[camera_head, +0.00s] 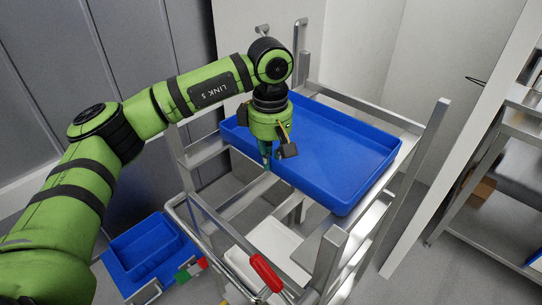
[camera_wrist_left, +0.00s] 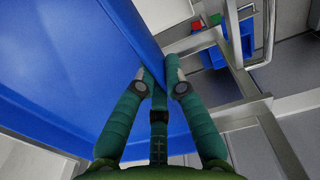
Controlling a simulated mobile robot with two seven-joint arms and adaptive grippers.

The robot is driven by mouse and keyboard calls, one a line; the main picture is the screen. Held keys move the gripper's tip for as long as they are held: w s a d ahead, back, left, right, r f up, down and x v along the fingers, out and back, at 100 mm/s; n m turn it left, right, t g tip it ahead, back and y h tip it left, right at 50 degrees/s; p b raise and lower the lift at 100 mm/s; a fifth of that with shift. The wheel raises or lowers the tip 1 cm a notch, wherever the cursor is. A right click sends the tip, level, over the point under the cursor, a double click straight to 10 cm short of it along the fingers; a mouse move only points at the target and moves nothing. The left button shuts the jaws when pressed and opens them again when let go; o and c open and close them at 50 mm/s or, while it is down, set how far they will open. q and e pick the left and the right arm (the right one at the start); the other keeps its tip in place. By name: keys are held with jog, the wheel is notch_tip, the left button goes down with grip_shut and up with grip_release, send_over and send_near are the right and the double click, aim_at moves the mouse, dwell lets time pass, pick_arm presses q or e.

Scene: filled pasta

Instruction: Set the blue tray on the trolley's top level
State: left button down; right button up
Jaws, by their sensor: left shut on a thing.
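The large blue tray (camera_head: 335,150) lies over the top level of the metal trolley (camera_head: 440,118), within its corner posts. It looks roughly level, and I cannot tell whether all of its underside touches the frame. My left gripper (camera_head: 267,158) is shut on the tray's near left wall. In the left wrist view the fingers (camera_wrist_left: 158,80) pinch the wall of the blue tray (camera_wrist_left: 70,75) from both sides. A trolley rail (camera_wrist_left: 190,42) shows beyond it. My right gripper is not in view.
A white tray (camera_head: 268,250) sits on a lower trolley level, with a red handle (camera_head: 266,272) in front. A smaller blue bin (camera_head: 148,252) stands low at left beside red and green pieces. A metal rack (camera_head: 490,150) stands at right; clear floor lies between.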

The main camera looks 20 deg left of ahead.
pick_arm(q)
jog(key=shift+f, duration=0.2)
jog(key=c, duration=1.2)
grip_release()
jog(key=shift+c, duration=0.2)
jog(key=shift+s+f, duration=0.1)
notch_tip(320, 180, up, 16)
jog(key=p, duration=1)
